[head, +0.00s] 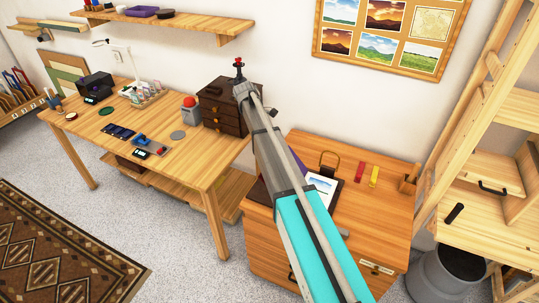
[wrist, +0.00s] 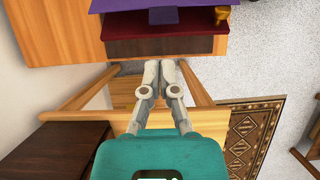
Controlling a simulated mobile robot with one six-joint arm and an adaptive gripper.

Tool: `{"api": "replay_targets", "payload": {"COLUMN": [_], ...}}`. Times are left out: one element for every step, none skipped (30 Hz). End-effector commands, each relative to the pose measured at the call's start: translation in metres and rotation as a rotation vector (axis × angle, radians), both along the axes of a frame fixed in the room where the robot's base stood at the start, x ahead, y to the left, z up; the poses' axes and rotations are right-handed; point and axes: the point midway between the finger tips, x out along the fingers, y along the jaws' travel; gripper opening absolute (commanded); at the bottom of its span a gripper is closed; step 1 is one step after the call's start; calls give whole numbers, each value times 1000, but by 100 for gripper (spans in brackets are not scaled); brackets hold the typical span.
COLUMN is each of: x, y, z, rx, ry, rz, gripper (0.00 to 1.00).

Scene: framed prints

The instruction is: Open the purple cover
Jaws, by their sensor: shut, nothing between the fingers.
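The purple cover (wrist: 120,5) shows at the top edge of the wrist view, with a grey strip (wrist: 158,16) at its near edge and dark red material (wrist: 115,27) beneath it. Most of it is out of that view. In the head view only a sliver of purple (head: 262,192) shows beside my arm, on the wooden cabinet (head: 390,215); my arm hides the rest. My gripper (wrist: 164,64) is shut and empty, its fingertips pointing toward the cabinet and apart from the cover. My gripper's fingertips cannot be made out in the head view.
A brown drawer box (head: 228,110) stands on the work table (head: 150,170), left of my arm. The cabinet top also holds a print (head: 321,187), a red item (head: 360,171) and a yellow item (head: 374,176). A brass piece (wrist: 222,15) stands beside the cover.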

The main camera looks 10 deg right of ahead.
Motion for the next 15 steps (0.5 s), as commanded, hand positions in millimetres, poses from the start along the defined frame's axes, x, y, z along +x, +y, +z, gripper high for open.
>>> {"api": "replay_targets", "payload": {"x": [0,0,0,0,0,0,0,0,0,-1,-1,-1,-1,-1,-2], "y": [4,6,8,10,11,13,14,14,15,16,16,16,17,16,16], "z": [0,0,0,0,0,0,0,0,0,-1,-1,-2,-3,-3,-5], "rx": [0,0,0,0,0,0,0,0,0,0,0,0,0,0,0], "ry": [0,0,0,0,1,0,0,0,0,0,0,0,0,0,0], "rz": [6,9,11,13,14,16,17,17,18,20,20,21,21,21,21], "gripper": [0,0,0,0,0,0,0,0,0,0,0,0,0,0,0]}}
